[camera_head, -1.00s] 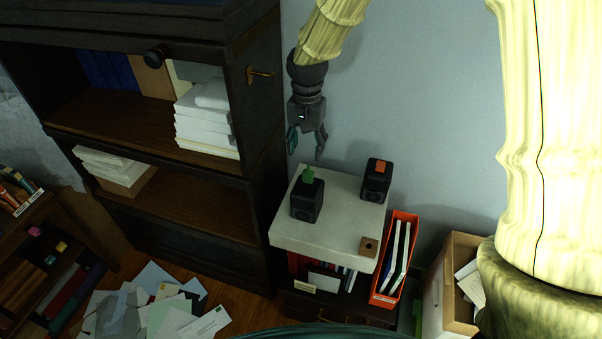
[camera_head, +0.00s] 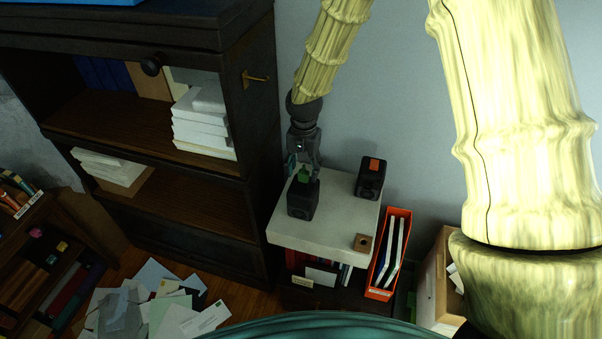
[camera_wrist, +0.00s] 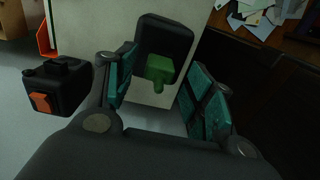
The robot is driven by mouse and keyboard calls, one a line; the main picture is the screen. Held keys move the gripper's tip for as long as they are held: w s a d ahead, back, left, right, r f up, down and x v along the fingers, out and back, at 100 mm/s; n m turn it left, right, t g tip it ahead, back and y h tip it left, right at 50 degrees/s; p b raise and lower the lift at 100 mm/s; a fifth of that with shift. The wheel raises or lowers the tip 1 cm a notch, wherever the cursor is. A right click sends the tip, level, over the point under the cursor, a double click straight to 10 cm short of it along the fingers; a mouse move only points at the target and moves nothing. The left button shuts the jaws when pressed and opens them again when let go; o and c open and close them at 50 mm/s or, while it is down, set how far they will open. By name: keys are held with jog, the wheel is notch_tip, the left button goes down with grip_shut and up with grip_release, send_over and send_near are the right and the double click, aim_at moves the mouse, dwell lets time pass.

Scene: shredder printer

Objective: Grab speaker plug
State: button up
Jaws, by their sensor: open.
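Two black speakers stand on a pale cabinet top (camera_head: 333,222). The left speaker (camera_head: 302,203) has a green plug (camera_head: 304,175) on top. The right speaker (camera_head: 369,184) has an orange plug (camera_head: 374,164) on top. My gripper (camera_head: 304,172) is above the left speaker, close to the green plug. In the wrist view my gripper (camera_wrist: 163,90) has its teal finger pads wide apart, with the green plug (camera_wrist: 158,72) between and beyond them. I cannot tell whether a pad touches it. The orange plug (camera_wrist: 41,103) lies outside the fingers, at the left.
A small brown block with a hole (camera_head: 362,243) sits at the cabinet top's front right corner. An orange file holder (camera_head: 380,291) stands to the right. A dark bookcase (camera_head: 258,190) rises close on the left. Papers (camera_head: 160,305) litter the floor.

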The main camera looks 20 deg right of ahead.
jog(key=shift+f+p, duration=0.3)
jog(key=shift+f, duration=0.8)
jog(key=shift+c, duration=0.4)
jog(key=c, duration=0.8)
jog(key=shift+r, duration=0.1)
